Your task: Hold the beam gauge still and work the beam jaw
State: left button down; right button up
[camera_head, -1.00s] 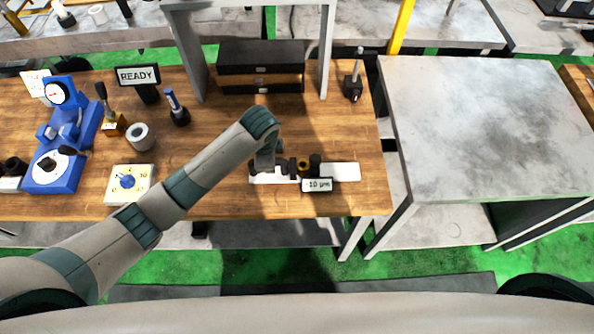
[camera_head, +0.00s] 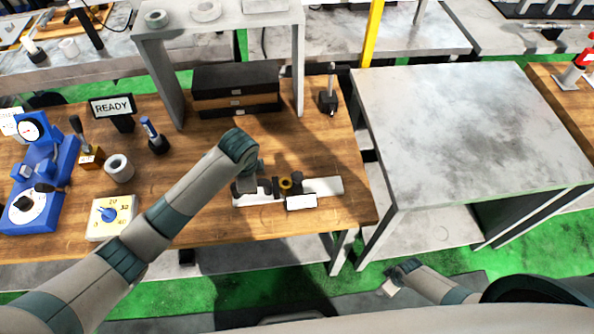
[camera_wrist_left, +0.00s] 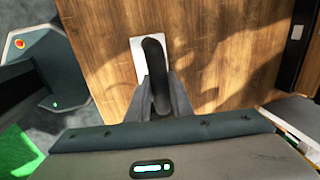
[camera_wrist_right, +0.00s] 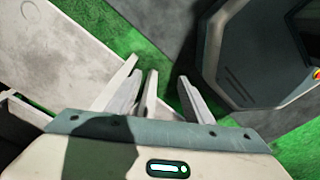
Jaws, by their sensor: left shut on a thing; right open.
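The beam gauge is a long white beam (camera_head: 325,187) lying on the wooden bench, with dark fittings, a brass-coloured ring (camera_head: 286,183) and a small white display (camera_head: 301,202) at its front. My left gripper (camera_head: 246,188) is at the gauge's left end. In the left wrist view its fingers (camera_wrist_left: 160,95) are shut on a black upright grip (camera_wrist_left: 155,58), with the white beam end (camera_wrist_left: 137,50) behind it. The beam jaw is too small to make out clearly. My right gripper (camera_head: 394,282) is low, off the bench, to the right of the gauge. In the right wrist view it (camera_wrist_right: 155,85) is open and empty.
Dark stacked cases (camera_head: 235,88) sit under a grey arch behind.

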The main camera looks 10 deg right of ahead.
jog(key=w+d+r+n+g, duration=0.2)
jog(key=w+d+r+n, duration=0.15)
jog(key=r, duration=0.35)
notch_tip(320, 180, up, 44)
jog(key=t, duration=0.1)
send_over(297, 175)
jog(key=shift+f+n, duration=0.25)
jog(key=shift+n, duration=0.2)
notch_tip(297, 175, down, 12)
jog(key=shift+f, duration=0.1)
